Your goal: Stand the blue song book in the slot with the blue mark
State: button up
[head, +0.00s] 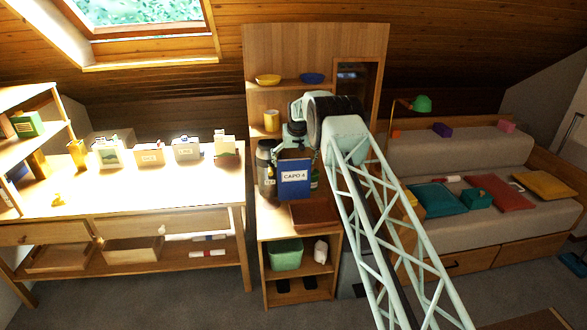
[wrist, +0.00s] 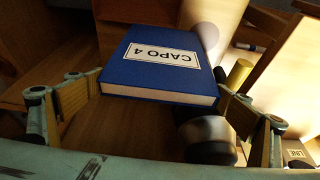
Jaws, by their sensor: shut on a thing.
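The blue song book (head: 295,179) has a white label reading "CAPO 4". In the head view it is upright in front of the middle cabinet, above a brown tray (head: 313,214). My gripper (head: 298,150) is shut on it from above. In the wrist view the book (wrist: 165,62) lies between the two fingers, its label upside down and its pale page edge towards the camera. I cannot make out the slot with the blue mark in either view.
A dark flask (head: 266,163) stands close to the left of the book. The cabinet (head: 315,45) rises behind, with a yellow bowl (head: 268,80) and a blue bowl (head: 312,78). Left is a workbench (head: 150,190) with several boxes; right is a sofa (head: 465,150) with cushions.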

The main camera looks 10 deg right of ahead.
jog(key=shift+w, duration=0.9)
jog(key=shift+f, duration=1.8)
jog(key=shift+f+b, duration=0.1)
jog(key=shift+b, duration=0.2)
jog(key=o, duration=0.9)
jog(key=shift+r, duration=0.25)
jog(key=shift+r, duration=0.4)
jog(key=shift+s+p+v, duration=0.1)
jog(key=shift+p+v, duration=0.15)
jog(key=shift+v, duration=2.5)
jog(key=shift+s+p+v, duration=0.15)
jog(key=shift+p+v, duration=0.05)
jog(key=shift+v, duration=2.55)
